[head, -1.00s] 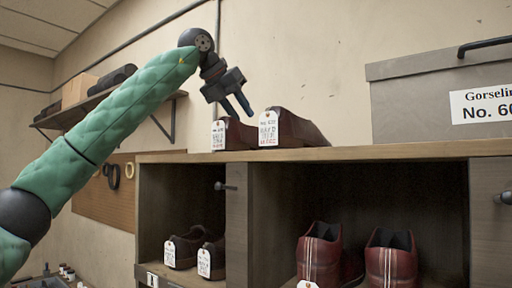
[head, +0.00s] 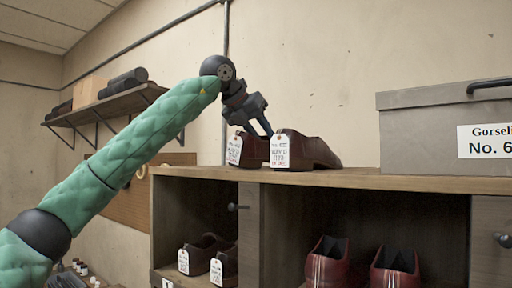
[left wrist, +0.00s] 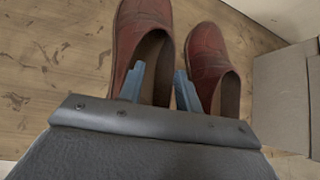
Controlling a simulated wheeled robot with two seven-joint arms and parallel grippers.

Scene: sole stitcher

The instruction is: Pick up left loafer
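Two dark red-brown loafers with white tags stand side by side on top of the cabinet. The left loafer (head: 254,153) also shows in the left wrist view (left wrist: 145,22), as does the right loafer (head: 313,151) (left wrist: 212,62). My left gripper (head: 258,129) is open and empty, pointing down at the heel end of the pair. In the left wrist view its fingers (left wrist: 160,80) are spread. One finger overlaps the left loafer's opening; the other appears near the gap between the shoes. I cannot tell whether they touch either shoe. My right gripper is out of view.
A grey lidded box (head: 440,130) stands right of the loafers on the wooden cabinet top (head: 370,180). More shoes sit in the compartments below, including a red pair (head: 328,262) and a dark pair (head: 200,255). A wall shelf (head: 105,108) is at the left.

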